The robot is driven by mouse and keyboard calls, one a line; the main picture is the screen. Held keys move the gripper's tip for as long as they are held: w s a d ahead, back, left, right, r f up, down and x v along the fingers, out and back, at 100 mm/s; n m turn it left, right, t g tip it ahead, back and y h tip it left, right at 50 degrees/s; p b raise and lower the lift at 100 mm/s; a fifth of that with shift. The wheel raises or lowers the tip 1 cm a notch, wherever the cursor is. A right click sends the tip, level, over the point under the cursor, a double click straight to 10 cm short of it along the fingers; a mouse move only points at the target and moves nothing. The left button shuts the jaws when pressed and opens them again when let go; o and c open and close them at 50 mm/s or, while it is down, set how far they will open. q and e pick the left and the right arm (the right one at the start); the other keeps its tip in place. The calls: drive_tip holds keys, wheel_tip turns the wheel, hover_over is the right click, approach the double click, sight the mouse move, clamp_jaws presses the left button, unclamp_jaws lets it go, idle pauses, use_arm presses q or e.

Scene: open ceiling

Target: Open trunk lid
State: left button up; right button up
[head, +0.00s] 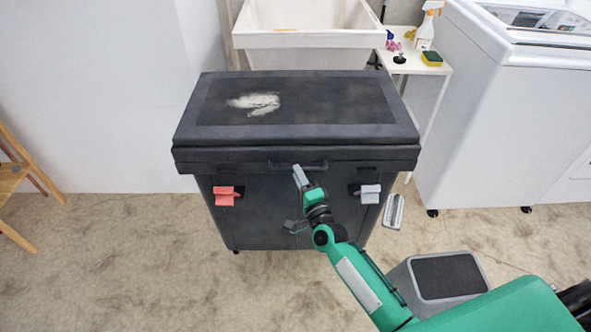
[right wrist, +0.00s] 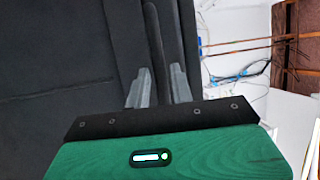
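The trunk (head: 290,215) is a large black chest on the floor in the middle of the head view. Its lid (head: 300,132) is down, with a pale worn patch on top. A dark bar handle (head: 318,163) runs along the front face of the lid. My right gripper (head: 299,174) is at the left-middle part of this handle. In the right wrist view, its two grey fingers (right wrist: 160,88) stand close together with the dark handle bar (right wrist: 151,35) between them. The fingers' exact contact is partly hidden. My left gripper is not in view.
A red latch (head: 225,195) and a grey latch (head: 369,193) are on the trunk's front. A white basin (head: 310,40) stands behind it. A white side table (head: 428,78) and washing machine (head: 500,110) are right. The floor at left is clear beside a wooden stand (head: 14,172).

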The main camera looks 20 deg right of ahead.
drive_tip(key=shift+x, duration=1.3)
clamp_jaws()
drive_tip(key=shift+r, duration=0.15)
